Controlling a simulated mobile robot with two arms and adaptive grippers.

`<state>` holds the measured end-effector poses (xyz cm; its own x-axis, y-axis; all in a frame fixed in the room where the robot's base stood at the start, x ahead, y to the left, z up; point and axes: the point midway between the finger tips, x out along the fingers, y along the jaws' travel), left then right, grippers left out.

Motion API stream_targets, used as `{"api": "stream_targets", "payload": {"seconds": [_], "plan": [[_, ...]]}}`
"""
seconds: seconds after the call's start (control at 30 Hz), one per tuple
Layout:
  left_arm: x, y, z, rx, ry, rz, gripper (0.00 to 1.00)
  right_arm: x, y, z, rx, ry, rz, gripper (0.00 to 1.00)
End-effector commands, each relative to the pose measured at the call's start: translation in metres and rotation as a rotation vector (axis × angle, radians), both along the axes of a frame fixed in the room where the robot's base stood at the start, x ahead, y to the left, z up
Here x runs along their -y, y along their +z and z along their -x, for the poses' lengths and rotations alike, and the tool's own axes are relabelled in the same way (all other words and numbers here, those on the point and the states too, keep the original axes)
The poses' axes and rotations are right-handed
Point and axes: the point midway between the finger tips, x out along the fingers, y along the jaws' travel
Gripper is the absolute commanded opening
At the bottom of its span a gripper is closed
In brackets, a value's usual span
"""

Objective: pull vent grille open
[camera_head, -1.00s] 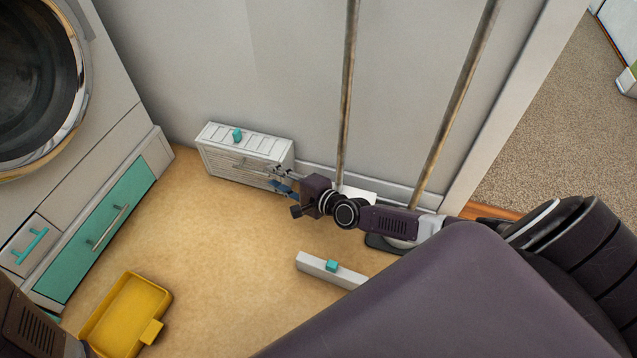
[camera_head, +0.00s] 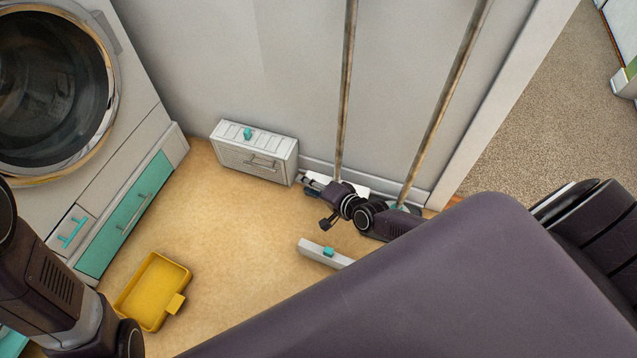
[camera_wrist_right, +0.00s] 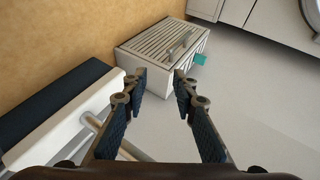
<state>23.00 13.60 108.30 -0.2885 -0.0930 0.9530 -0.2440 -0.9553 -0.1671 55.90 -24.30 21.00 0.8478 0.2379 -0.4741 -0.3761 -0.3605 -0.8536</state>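The vent grille (camera_head: 240,158) is the slatted front of a low white box against the wall, with a thin bar handle (camera_head: 263,163). In the right wrist view, the slatted grille (camera_wrist_right: 155,45) and its handle (camera_wrist_right: 180,44) lie beyond the fingertips. The grille looks shut against the box. My right gripper (camera_head: 308,186) is just right of the box, low by the wall, apart from the handle. In its wrist view, the gripper (camera_wrist_right: 158,78) has its fingers spread with nothing between them. My left arm shows at lower left, its fingers out of view.
A teal knob (camera_head: 248,133) is on the box top. A white bar with a teal block (camera_head: 328,251) lies on the floor. Two poles (camera_head: 345,90) stand by the wall near my right gripper. A yellow tray (camera_head: 150,290) lies left; floor between is clear.

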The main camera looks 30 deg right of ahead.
Motion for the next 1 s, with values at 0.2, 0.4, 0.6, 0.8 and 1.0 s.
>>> {"api": "stream_targets", "payload": {"seconds": [0.2, 0.4, 0.6, 0.8, 1.0], "plan": [[0.000, 0.027, 0.000, 0.000, 0.000, 0.000, 0.40, 0.002, 0.006, 0.014, -0.022, 0.034, 0.082, 0.26], [0.000, 0.032, 0.000, 0.000, 0.000, 0.000, 0.40, 0.002, 0.004, 0.019, -0.029, 0.047, 0.114, 0.26], [0.000, 0.032, 0.000, 0.000, 0.000, 0.000, 0.40, 0.003, 0.003, 0.020, -0.031, 0.049, 0.117, 0.26], [0.000, 0.032, 0.000, 0.000, 0.000, 0.000, 0.40, 0.003, 0.003, 0.020, -0.030, 0.048, 0.116, 0.26], [0.000, 0.031, -0.001, -0.002, 0.000, 0.000, 0.40, 0.001, 0.004, 0.019, -0.026, 0.051, 0.116, 0.26]]}}
